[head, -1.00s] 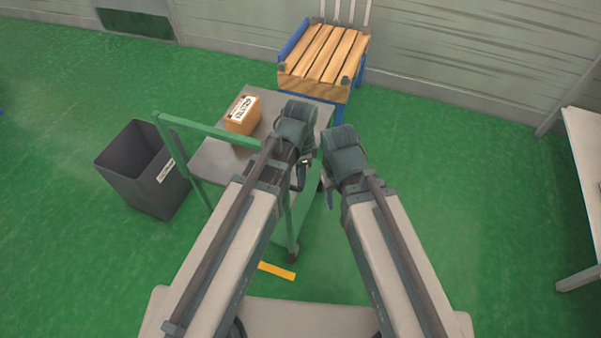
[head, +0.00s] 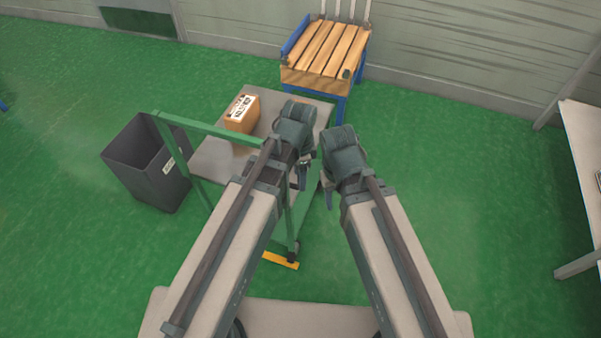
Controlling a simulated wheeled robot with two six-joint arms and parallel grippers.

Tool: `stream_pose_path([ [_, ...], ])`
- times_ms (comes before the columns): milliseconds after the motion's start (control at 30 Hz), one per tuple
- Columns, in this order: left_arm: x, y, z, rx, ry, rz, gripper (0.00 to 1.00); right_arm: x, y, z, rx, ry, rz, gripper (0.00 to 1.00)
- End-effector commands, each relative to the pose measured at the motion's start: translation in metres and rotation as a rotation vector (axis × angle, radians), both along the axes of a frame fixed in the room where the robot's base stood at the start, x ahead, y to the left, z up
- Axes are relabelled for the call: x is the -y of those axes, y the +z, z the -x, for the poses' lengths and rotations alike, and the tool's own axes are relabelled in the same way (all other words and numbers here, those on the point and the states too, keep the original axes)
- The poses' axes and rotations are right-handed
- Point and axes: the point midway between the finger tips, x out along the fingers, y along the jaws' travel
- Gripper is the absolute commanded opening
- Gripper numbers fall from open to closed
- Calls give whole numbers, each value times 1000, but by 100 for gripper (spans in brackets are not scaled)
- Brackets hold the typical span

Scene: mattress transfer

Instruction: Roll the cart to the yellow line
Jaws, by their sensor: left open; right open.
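The cart has a grey deck (head: 215,158) and a green push handle (head: 212,129) on the side nearer me. A brown box with a white label (head: 242,112) lies on the deck. The short yellow line (head: 280,260) is on the floor, and a cart wheel (head: 293,250) overlaps its right end in the picture. My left gripper (head: 303,174) is open near the handle's right end, over the deck's right part. Contact with the handle cannot be told. My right gripper (head: 328,189) is open, lower and just right of the cart. My forearms hide part of the cart's near side.
A dark grey bin (head: 148,170) stands close to the cart's left. A blue-framed stand with wooden slats (head: 326,50) is behind the cart by the wall. A white table (head: 585,150) is at the right edge. Green floor is open between cart and table.

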Motion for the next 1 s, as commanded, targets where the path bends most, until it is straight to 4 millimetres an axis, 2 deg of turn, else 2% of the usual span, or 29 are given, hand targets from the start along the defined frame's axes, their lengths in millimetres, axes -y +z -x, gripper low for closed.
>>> stream_pose_path([
  [667,-2,2,-1,0,3,-4,52,0,2,0,0,0,0,50],
  [867,-2,14,-2,0,3,-3,52,0,14,0,0,0,0,50],
  [1000,-1,30,-2,0,3,-3,52,0,30,0,0,0,0,50],
])
